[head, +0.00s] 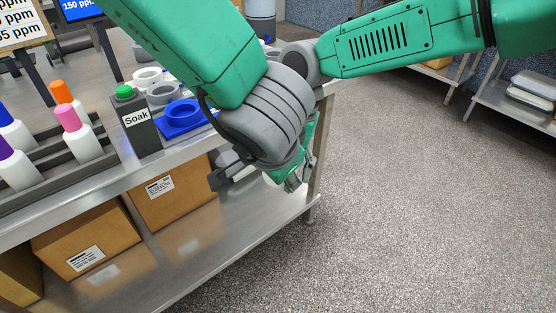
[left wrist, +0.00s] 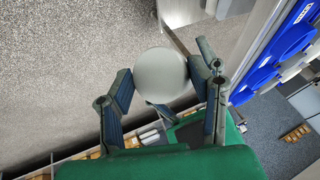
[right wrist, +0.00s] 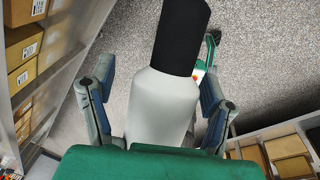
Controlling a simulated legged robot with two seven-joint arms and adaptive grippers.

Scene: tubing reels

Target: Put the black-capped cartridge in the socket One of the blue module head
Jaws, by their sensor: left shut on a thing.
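The black-capped cartridge, white with a black cap, lies between the fingers of my right gripper (right wrist: 155,95) in the right wrist view, its white body (right wrist: 160,108) nearest and its cap (right wrist: 182,35) beyond. Narrow gaps show beside the body, so these fingers look open around it. In the left wrist view, my left gripper (left wrist: 165,95) is shut on a white piece with a round end (left wrist: 161,75), seemingly the same cartridge. In the head view the wrists overlap beside the bench and hide most of the hold. A blue ringed piece (head: 183,112), possibly the blue module head, stands on the bench; no socket label is readable.
The metal bench (head: 112,178) carries a black Soak box (head: 138,125) and white bottles with coloured caps, such as a pink-capped one (head: 78,135). Cardboard boxes (head: 90,238) sit on its lower shelf. Open floor lies to the right.

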